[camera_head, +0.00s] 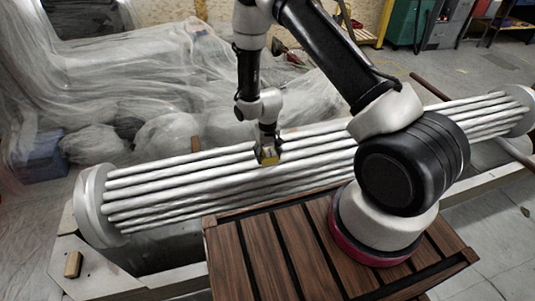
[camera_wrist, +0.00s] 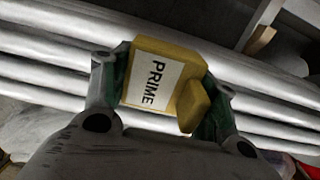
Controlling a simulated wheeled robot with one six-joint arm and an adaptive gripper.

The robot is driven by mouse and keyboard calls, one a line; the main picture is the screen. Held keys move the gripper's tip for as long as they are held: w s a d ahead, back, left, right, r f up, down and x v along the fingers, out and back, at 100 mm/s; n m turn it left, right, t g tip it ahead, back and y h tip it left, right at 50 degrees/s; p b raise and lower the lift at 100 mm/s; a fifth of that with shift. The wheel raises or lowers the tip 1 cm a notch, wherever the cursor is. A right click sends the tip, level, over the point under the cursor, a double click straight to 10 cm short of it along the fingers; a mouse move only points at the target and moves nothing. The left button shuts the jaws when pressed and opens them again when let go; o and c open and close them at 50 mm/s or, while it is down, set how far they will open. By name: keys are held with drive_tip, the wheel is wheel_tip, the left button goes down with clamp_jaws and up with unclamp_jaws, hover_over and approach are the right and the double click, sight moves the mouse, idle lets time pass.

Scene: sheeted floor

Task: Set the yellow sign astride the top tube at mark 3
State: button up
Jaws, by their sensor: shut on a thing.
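The yellow sign (camera_wrist: 190,105) carries a white label reading PRIME and sits between the two fingers of my gripper (camera_wrist: 164,92) in the wrist view. My gripper is shut on it. The top tube (camera_head: 180,160) runs along the upper side of the bundle of pale tubes. I cannot tell whether the sign touches a tube. No numbered marks can be made out.
Round end plates (camera_head: 95,205) hold the tubes at both ends. A slatted wooden deck (camera_head: 275,255) lies in front. A small wooden block (camera_head: 73,264) rests on the frame at lower left. Plastic sheeting (camera_head: 130,75) covers heaped things behind.

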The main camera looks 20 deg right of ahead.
sight(268, 169)
drive_tip(key=shift+f, duration=3.35)
drive_tip(key=shift+r, duration=0.1)
drive_tip(key=shift+w+r, duration=0.2)
drive_tip(key=shift+r, duration=0.1)
drive_tip(key=shift+s+r, duration=0.15)
drive_tip(key=shift+r, duration=0.35)
drive_tip(key=shift+f, duration=0.25)
drive_tip(key=shift+f, duration=0.65)
